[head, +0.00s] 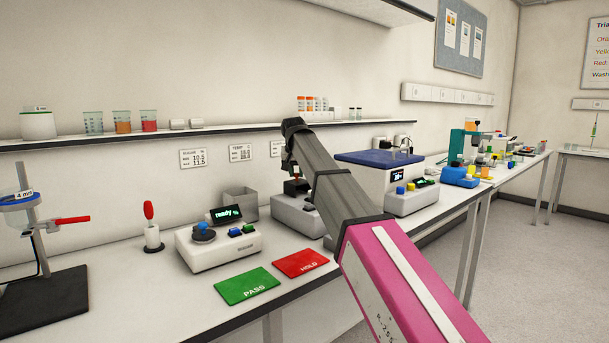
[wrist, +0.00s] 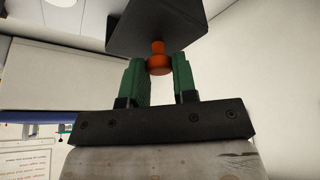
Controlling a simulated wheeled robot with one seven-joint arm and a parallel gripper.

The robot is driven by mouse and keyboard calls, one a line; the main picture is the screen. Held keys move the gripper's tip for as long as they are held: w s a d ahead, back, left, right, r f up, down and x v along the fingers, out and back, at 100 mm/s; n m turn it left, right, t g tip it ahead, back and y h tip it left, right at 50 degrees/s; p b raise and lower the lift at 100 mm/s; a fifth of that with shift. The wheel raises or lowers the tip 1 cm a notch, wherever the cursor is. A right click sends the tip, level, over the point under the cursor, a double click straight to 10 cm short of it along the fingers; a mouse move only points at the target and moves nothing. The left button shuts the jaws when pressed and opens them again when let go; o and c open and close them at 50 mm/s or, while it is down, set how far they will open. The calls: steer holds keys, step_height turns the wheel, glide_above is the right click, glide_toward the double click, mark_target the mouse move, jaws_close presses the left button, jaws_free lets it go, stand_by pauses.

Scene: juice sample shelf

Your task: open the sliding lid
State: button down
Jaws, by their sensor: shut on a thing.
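A dark lid (head: 297,188) sits on a light grey instrument (head: 290,212) in the middle of the bench, partly hidden behind my arm. In the wrist view a dark block (wrist: 155,22), which looks like the lid, carries an orange-red knob (wrist: 157,49). My gripper (wrist: 159,68) has its two green fingers on either side of this knob and is shut on it. In the head view my gripper (head: 293,170) is small and dark, just above the lid. I cannot tell how far the lid is slid.
A white device with a "ready" display (head: 218,245) stands to the left. Green PASS (head: 246,286) and red HOLD (head: 301,263) mats lie in front. A blue-topped machine (head: 375,158) stands to the right. A wall shelf (head: 240,130) runs above the bench.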

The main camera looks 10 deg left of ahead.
steer(key=c, duration=0.9)
jaws_free()
steer(key=shift+s+r, duration=0.1)
steer(key=v, duration=1)
steer(key=shift+r, duration=0.25)
steer(key=shift+s, duration=0.15)
